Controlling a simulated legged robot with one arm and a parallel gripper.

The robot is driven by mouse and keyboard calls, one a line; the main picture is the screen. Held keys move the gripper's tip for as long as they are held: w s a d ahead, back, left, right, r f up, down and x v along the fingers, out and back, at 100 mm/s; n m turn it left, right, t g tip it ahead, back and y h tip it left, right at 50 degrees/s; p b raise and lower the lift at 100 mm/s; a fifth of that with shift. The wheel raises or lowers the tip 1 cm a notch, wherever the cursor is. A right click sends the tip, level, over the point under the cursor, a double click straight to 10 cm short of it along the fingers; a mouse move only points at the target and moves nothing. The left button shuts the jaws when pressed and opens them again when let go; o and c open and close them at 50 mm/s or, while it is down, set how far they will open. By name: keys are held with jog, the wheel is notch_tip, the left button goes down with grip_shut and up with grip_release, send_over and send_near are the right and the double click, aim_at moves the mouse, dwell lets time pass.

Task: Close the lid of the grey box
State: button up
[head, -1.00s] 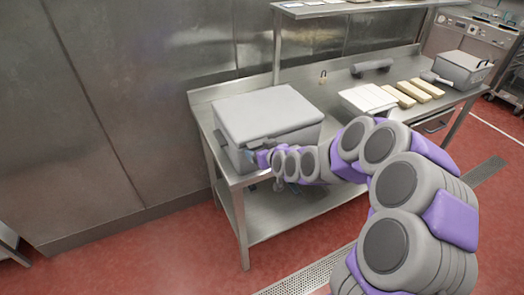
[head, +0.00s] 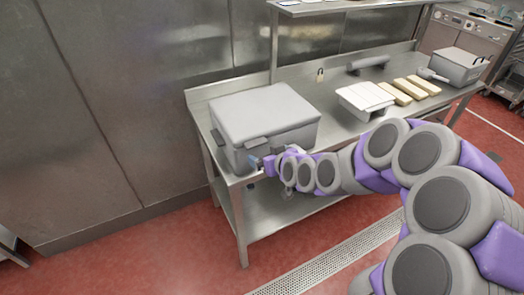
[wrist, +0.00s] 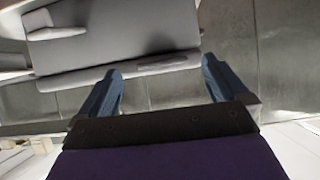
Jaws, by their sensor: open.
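The grey box (head: 232,158) stands at the left end of the steel table. Its lid (head: 262,110) lies flat across the top in the head view. Flap-like latches (head: 256,142) stick out along the lid's front edge; whether they are fastened I cannot tell. My gripper (head: 258,164) is at the box's front face, just below the latches, partly hidden by my wrist. In the wrist view my gripper (wrist: 161,66) has its two blue fingers wide apart with nothing between them. The grey box (wrist: 130,28) fills the upper left there, beyond the fingertips.
On the table (head: 330,83) to the right are a white tray (head: 366,98), several pale yellow blocks (head: 409,89), a dark grey roll-like object (head: 368,63) and a smaller grey container (head: 458,66). A shelf (head: 345,6) hangs above. The floor in front is clear.

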jog(key=b+v, duration=0.4)
jog(key=v, duration=0.6)
jog(key=shift+f, duration=0.2)
dwell(0.3)
jog(key=s+d+f+m+g+h, duration=0.2)
jog(key=s+g, duration=0.4)
jog(key=s, duration=1.1)
jog(key=s+d+f+m+g+h, duration=0.2)
jog(key=s+g, duration=0.4)
jog(key=s, duration=1)
jog(key=shift+s+m+g+h, duration=0.3)
jog(key=shift+s+g, duration=0.05)
jog(key=shift+g, duration=0.05)
jog(key=shift+d, duration=0.1)
jog(key=shift+c, duration=0.4)
